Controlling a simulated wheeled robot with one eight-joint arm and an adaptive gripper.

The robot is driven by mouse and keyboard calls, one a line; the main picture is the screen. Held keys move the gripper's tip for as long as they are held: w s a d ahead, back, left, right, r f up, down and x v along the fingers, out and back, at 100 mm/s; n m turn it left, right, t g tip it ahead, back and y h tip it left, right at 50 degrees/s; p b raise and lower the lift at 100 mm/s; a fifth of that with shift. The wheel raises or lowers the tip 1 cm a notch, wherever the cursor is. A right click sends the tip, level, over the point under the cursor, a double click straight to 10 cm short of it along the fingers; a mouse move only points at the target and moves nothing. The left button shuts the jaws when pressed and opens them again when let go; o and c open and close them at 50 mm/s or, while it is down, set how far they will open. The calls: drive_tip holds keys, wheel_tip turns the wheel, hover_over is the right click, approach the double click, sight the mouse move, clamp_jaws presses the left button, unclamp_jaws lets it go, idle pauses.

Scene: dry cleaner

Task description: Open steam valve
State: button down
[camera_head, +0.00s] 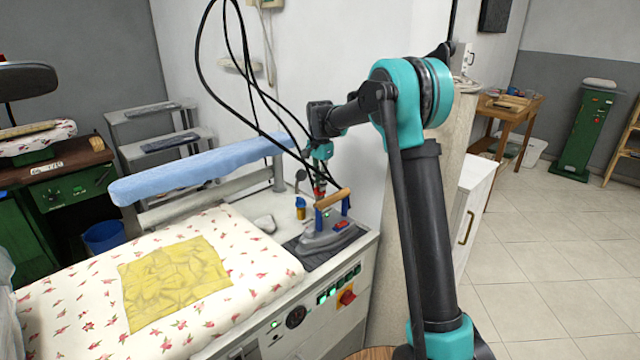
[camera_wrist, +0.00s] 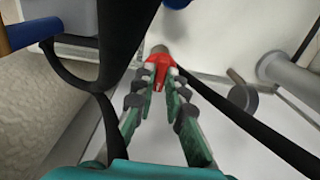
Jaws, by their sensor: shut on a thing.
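The red steam valve handle (camera_wrist: 159,66) is in the upper middle of the wrist view, on a pale metal pipe or fitting. My gripper (camera_wrist: 160,82) has its green-padded fingertips on either side of the red handle, shut on it. In the head view my gripper (camera_head: 320,178) points down behind the iron (camera_head: 330,230), and a small bit of red shows at its tips. My fingers hide part of the handle, and its exact angle is hard to tell.
The iron, with a wooden handle, rests on a dark pad close by. Black cables (camera_head: 240,90) hang near my arm and cross the wrist view. A blue padded sleeve board (camera_head: 200,172) is to the left. A yellow cloth (camera_head: 175,280) lies on the floral ironing board (camera_head: 70,320).

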drive_tip(key=c, duration=1.6)
unclamp_jaws()
drive_tip(key=shift+o, duration=0.2)
wheel_tip(320, 180, up, 12)
drive_tip(key=shift+s, duration=0.1)
